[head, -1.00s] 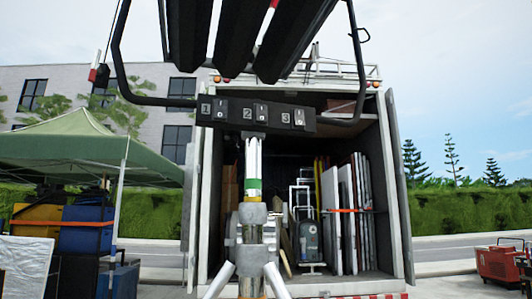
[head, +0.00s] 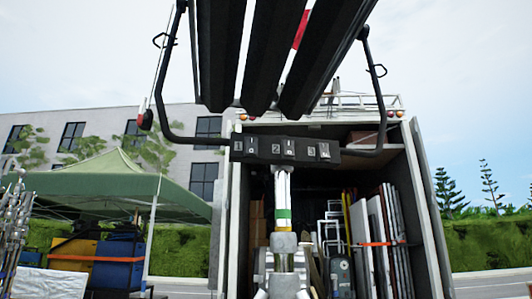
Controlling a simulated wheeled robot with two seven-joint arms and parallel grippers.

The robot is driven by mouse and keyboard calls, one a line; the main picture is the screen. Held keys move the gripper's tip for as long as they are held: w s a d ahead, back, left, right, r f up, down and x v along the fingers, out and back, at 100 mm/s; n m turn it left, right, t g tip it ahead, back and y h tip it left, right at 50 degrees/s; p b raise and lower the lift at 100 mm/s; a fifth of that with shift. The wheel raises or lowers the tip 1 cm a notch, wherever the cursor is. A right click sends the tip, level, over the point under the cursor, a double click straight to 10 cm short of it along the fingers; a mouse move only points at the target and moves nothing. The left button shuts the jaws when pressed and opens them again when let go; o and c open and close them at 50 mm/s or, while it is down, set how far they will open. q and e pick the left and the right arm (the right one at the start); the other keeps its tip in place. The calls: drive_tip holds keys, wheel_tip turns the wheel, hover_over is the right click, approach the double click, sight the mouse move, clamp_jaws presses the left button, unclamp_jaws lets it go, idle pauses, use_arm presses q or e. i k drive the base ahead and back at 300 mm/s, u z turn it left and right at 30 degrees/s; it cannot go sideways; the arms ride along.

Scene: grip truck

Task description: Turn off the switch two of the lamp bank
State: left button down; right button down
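The lamp bank (head: 265,50) stands upright on a metal stand, its long black lamp housings reaching up out of the head view. A black switch box (head: 262,157) runs across its lower end, with switches numbered 1, 2 and 3. Switch two (head: 290,149) is the middle one, just above the stand's column. Its rocker position is too small to tell. A black tubular yoke (head: 372,95) bends around both sides of the housings. Neither of my grippers shows in the head view.
The silver stand (head: 283,215) rises in front of an open truck (head: 436,215) loaded with panels and a hand cart. A green canopy (head: 110,185) with blue and yellow cases (head: 118,262) is at left. Metal stands (head: 14,225) are at the left edge.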

sight(288, 145)
drive_tip(key=u, duration=0.45)
drive_tip(key=k, duration=0.5)
drive_tip(key=u, duration=0.6)
drive_tip(key=i, duration=0.7)
drive_tip(key=z, duration=0.65)
drive_tip(key=i, duration=0.7)
drive_tip(key=z, duration=0.75)
